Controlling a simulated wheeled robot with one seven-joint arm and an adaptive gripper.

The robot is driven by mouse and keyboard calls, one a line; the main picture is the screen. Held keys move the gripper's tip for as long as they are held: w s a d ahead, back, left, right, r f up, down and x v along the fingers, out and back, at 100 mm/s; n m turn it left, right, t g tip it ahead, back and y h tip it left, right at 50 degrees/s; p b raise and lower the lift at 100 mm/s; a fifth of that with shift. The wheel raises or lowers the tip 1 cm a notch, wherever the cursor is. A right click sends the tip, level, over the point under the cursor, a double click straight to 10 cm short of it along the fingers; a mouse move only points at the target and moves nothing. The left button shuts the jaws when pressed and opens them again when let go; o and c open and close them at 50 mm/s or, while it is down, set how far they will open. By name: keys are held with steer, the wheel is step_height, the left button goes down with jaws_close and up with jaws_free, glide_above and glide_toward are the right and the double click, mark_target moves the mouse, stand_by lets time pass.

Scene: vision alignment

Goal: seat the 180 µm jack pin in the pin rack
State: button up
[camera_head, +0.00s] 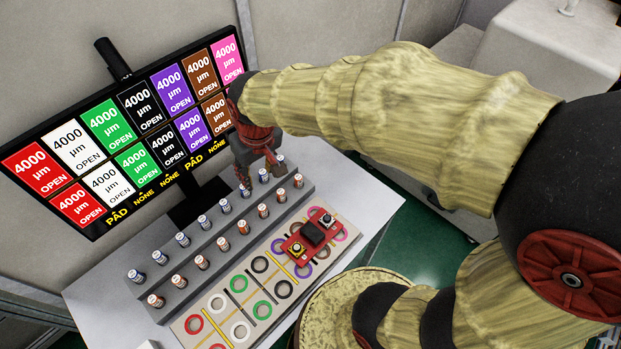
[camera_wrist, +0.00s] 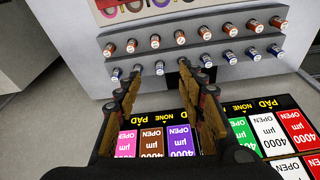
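The grey stepped pin rack (camera_head: 190,252) stands on the white table with two rows of upright pins, blue-banded (camera_head: 182,239) behind and orange-banded (camera_head: 201,262) in front. In the wrist view the rack (camera_wrist: 193,49) shows both rows, blue (camera_wrist: 206,60) and orange (camera_wrist: 204,33). The pin labels are too small to read, so I cannot tell which is the 180 µm pin. My gripper (camera_head: 260,174) is above the far right end of the blue row. In the wrist view my gripper (camera_wrist: 166,92) is open, fingers apart, with no pin visible between them.
The monitor (camera_head: 130,130) behind the rack shows coloured tiles reading 4000 µm OPEN. In front of the rack lies a mat (camera_head: 238,318) with coloured rings. A red block device (camera_head: 295,233) with buttons sits on it. White tabletop (camera_head: 95,295) is bare at the left.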

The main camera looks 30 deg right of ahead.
steer(key=s+d+r+t, duration=0.1)
steer(key=s+d+r, duration=0.2)
steer(key=s, duration=0.4)
steer(key=s+d+r+m+t, duration=0.1)
steer(key=s+d+r+t, duration=0.1)
steer(key=s+r, duration=0.4)
steer(key=shift+s+d+r+m, duration=0.3)
steer(key=shift+s+d, duration=0.35)
steer(key=shift+d, duration=0.05)
step_height(320, 180, down, 8)
steer(key=b, duration=0.8)
steer(key=shift+f, duration=0.2)
